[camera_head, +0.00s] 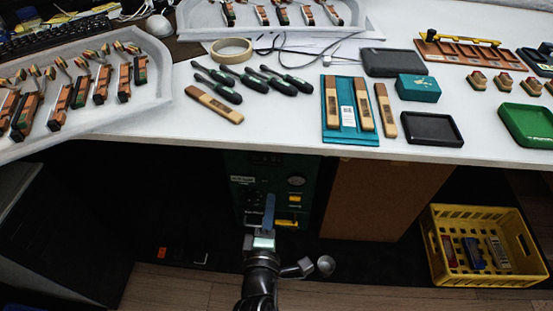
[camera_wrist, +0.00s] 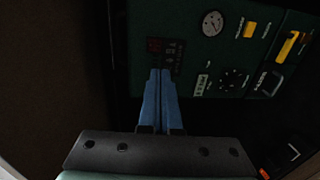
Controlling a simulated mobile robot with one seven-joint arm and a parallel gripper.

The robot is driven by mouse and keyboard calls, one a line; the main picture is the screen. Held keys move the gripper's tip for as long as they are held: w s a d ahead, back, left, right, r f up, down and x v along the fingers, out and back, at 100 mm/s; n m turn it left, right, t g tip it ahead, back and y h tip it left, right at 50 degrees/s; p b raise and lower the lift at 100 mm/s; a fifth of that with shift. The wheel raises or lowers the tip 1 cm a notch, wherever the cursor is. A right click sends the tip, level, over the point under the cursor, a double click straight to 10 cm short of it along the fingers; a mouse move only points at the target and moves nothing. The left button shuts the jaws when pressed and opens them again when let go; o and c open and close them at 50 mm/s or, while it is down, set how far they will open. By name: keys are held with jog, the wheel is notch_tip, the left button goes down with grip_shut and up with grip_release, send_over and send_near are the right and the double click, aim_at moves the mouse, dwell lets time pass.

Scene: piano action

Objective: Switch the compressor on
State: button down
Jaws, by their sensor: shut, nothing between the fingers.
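The compressor (camera_head: 243,164) is a dark green unit under the table; its panel (camera_wrist: 188,85) fills the upper right of the wrist view. The panel carries a round gauge (camera_wrist: 212,22), which also shows in the head view (camera_head: 296,181). It also has a small yellow part (camera_wrist: 250,29), a yellow lever (camera_wrist: 288,46), a black dial (camera_wrist: 233,79) and a dark display (camera_wrist: 165,50). Which control is the power switch I cannot tell. My gripper (camera_head: 270,197), with blue fingers, is shut and empty in front of the panel. Its tips (camera_wrist: 160,72) appear just below the display; contact is unclear.
The white table (camera_head: 290,135) overhangs the compressor and holds screwdrivers (camera_head: 262,80), trays and piano parts. A brown board (camera_head: 372,195) stands right of the compressor. A yellow crate (camera_head: 480,282) sits on the floor at the right. The space left of the compressor is dark.

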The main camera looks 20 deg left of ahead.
aim_at(277, 155)
jog(key=b+x, duration=0.5)
jog(key=x, duration=0.8)
jog(key=shift+f, duration=0.15)
jog(key=shift+w+a+b, duration=0.1)
jog(key=shift+w+b, duration=0.2)
jog(key=shift+w, duration=0.2)
